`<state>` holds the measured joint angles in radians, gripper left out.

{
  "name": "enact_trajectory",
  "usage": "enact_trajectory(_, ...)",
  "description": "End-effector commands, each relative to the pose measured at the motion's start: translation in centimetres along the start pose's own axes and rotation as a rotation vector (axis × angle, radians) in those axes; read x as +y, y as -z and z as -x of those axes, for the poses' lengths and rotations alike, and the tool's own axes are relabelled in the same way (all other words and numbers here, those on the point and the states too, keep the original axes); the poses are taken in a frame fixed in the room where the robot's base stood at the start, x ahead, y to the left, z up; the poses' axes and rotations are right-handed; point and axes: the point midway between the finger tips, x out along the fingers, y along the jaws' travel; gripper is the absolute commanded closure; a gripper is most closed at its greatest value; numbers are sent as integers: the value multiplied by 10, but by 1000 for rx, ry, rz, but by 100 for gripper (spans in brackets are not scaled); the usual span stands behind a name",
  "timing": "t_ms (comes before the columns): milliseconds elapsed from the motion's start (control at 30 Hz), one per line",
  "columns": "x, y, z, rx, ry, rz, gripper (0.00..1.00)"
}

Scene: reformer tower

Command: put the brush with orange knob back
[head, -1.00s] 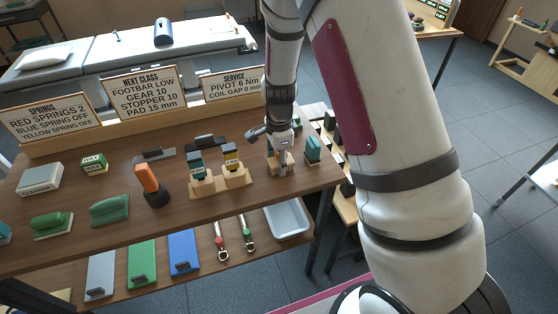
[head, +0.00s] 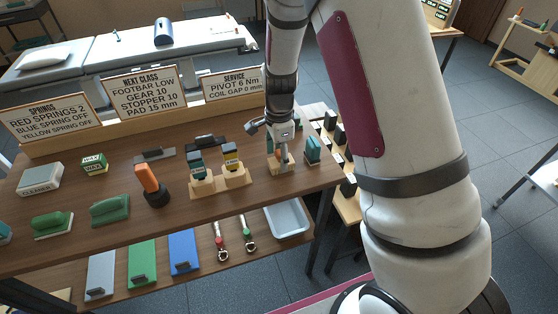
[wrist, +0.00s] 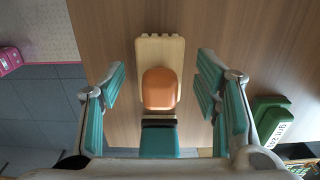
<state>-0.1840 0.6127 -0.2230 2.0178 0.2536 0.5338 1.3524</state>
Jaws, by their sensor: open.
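The orange knob (wrist: 159,89) of the brush shows in the wrist view, with a teal part (wrist: 158,140) just below it. A pale wooden stand (wrist: 160,50) shows behind the knob; whether the brush is seated in it I cannot tell. My gripper (wrist: 160,92) is open, with teal finger pads left and right of the knob and a visible gap on each side. In the head view my gripper (head: 284,157) is low over the wooden stand (head: 288,170) near the table's right end. It hides most of the brush there.
A small teal block (head: 312,150) stands close to the right of my gripper. Two wooden stands (head: 203,189) with teal and yellow items are to the left. An orange handle (head: 147,177) stands in a dark base. Signs line the table's back; a pale tray (head: 287,218) is on the lower shelf.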

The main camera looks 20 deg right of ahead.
Motion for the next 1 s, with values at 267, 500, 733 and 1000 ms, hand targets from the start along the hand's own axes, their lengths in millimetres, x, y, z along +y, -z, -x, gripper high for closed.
enact_trajectory(267,-1,-1,60,-1,5,2,43)
enact_trajectory(500,0,0,89,-1,2,1,43)
enact_trajectory(733,11,-1,119,-20,27,87,43)
enact_trajectory(1000,71,-3,203,-42,152,498,43)
